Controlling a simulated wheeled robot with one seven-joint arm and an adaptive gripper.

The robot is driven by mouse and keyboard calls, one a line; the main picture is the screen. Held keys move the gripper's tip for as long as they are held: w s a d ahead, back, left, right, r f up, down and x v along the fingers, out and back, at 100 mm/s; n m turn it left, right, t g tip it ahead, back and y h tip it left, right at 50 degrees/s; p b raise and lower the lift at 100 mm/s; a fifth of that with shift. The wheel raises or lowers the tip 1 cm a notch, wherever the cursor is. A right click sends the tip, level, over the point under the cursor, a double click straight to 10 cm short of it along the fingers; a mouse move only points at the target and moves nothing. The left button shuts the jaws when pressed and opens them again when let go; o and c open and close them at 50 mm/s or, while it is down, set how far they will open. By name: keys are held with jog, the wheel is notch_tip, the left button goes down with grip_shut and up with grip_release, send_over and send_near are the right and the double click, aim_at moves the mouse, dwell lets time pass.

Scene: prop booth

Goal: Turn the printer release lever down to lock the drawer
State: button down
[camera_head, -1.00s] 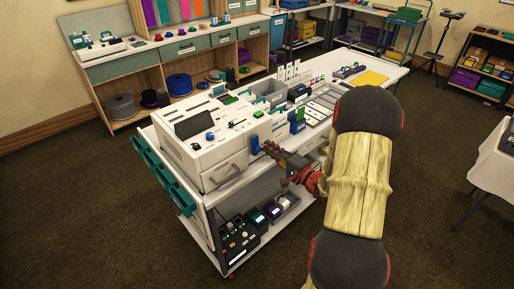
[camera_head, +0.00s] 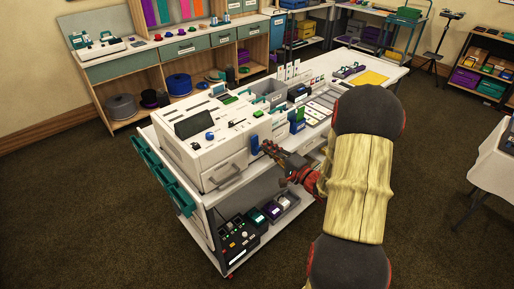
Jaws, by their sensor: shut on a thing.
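The white printer (camera_head: 205,130) stands on the near left end of a white cart. Its drawer front, with a grey handle (camera_head: 228,174), faces me and looks closed. The blue release lever (camera_head: 255,144) is on the printer's right front side, partly hidden by my gripper. My gripper (camera_head: 268,148) reaches in from the right, with its fingertips at the lever. It is shut on the lever, though the contact is small in view. The lever's exact angle is hard to tell.
Grey bins (camera_head: 270,96), a blue holder (camera_head: 297,120) and small cards crowd the cart top right of the printer. Green handles (camera_head: 165,175) line the cart's left end. A control box (camera_head: 238,240) sits on the lower shelf. Carpet around the cart is clear.

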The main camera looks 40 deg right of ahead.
jog(key=shift+a, duration=0.1)
dwell(0.3)
jog(key=shift+a+r, duration=0.2)
jog(key=shift+a, duration=0.2)
jog(key=shift+a+b, duration=0.1)
jog(key=shift+b, duration=0.2)
jog(key=shift+a, duration=0.5)
